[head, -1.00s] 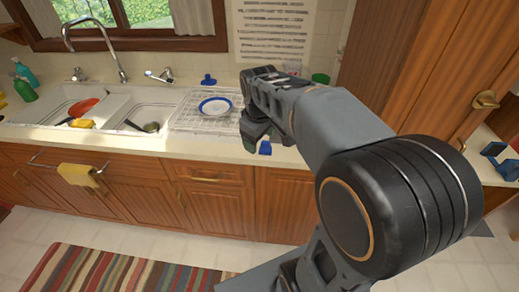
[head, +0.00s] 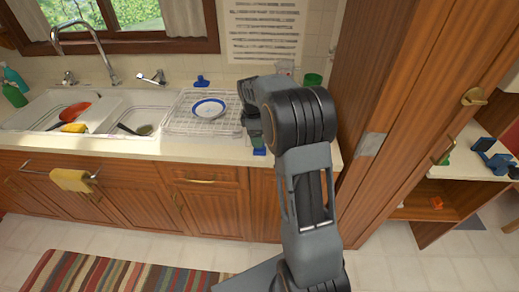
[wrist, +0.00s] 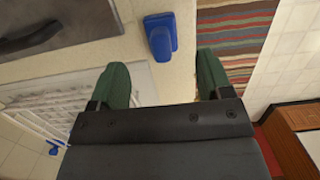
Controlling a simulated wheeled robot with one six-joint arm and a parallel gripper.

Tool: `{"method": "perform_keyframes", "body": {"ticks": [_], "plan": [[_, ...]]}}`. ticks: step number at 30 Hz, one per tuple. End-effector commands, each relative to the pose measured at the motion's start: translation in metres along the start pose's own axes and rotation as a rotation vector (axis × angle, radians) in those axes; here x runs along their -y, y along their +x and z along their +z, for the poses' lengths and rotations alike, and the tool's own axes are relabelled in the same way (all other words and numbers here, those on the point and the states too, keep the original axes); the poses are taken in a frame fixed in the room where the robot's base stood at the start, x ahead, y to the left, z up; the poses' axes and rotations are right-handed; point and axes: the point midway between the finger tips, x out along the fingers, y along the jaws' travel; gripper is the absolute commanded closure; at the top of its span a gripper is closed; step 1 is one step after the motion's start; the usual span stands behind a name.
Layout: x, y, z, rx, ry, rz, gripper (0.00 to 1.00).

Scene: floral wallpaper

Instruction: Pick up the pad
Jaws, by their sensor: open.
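A small blue block-like object (head: 260,151), which may be the pad, lies on the counter's front edge right of the dish rack. It also shows in the wrist view (wrist: 160,37), beyond my fingertips and roughly between their lines. My gripper (wrist: 162,78) is open with its green fingers apart and nothing between them. In the head view my gripper (head: 254,135) is just above and behind the blue object, partly hidden by my arm. A second blue object (head: 202,81) stands at the back by the wall.
A wire dish rack (head: 180,125) with a blue-rimmed plate (head: 209,108) is left of my gripper. The double sink (head: 35,115) holds a red item and a yellow sponge (head: 74,128). A tall wooden cabinet (head: 400,90) stands close on the right.

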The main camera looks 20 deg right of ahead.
Motion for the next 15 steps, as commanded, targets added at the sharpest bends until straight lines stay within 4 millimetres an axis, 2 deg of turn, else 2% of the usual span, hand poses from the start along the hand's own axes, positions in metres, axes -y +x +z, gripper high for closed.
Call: {"method": "perform_keyframes", "body": {"ticks": [8,15], "plan": [[0.001,0.017,0.001,0.0,0.001,-0.002,0.28],[0.002,0.049,0.001,0.0,0.002,-0.002,0.28]]}}
